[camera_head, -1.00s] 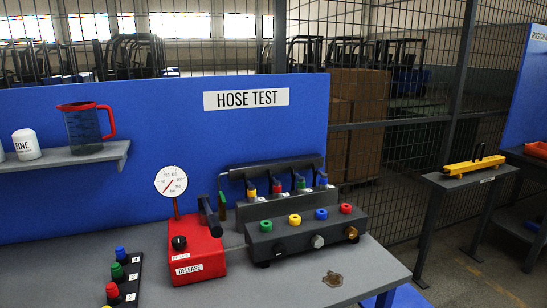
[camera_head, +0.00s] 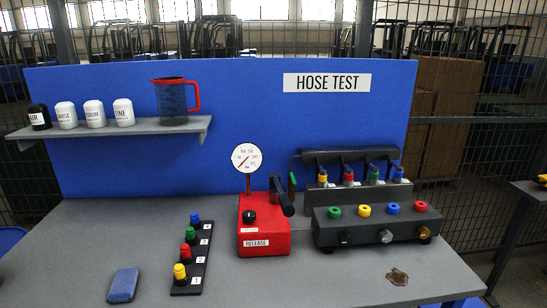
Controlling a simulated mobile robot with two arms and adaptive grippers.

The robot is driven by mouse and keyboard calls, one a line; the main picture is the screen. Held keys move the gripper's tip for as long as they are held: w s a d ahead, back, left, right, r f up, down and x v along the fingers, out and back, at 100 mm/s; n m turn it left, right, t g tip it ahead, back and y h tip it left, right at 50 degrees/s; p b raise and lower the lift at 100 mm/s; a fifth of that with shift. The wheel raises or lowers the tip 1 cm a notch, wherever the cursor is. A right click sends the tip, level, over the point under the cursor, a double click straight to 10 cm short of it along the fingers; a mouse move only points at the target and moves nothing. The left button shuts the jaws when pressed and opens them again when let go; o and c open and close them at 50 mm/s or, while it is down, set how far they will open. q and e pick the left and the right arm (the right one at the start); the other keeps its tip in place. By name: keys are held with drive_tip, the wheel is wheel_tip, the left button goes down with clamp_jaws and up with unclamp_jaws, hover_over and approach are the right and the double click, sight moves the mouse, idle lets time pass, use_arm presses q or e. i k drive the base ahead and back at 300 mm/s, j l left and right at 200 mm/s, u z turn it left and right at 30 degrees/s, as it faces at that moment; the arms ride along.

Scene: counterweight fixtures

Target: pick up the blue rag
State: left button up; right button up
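A small blue pad-like thing (camera_head: 123,285), which looks like the folded blue rag, lies flat on the grey table at the front left. It is left of the black strip with coloured caps and apart from it. Nothing covers it. Neither of my grippers shows in the head view.
A black strip (camera_head: 191,260) with coloured caps stands beside the rag. A red pump box (camera_head: 264,228) with a gauge (camera_head: 247,157) and a dark manifold (camera_head: 378,229) stand further right. A brown stain (camera_head: 397,277) marks the table (camera_head: 80,228). A shelf (camera_head: 110,129) holds a jug (camera_head: 172,97) and several canisters.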

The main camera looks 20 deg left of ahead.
sight(124, 283)
drive_tip(key=u, duration=1.55)
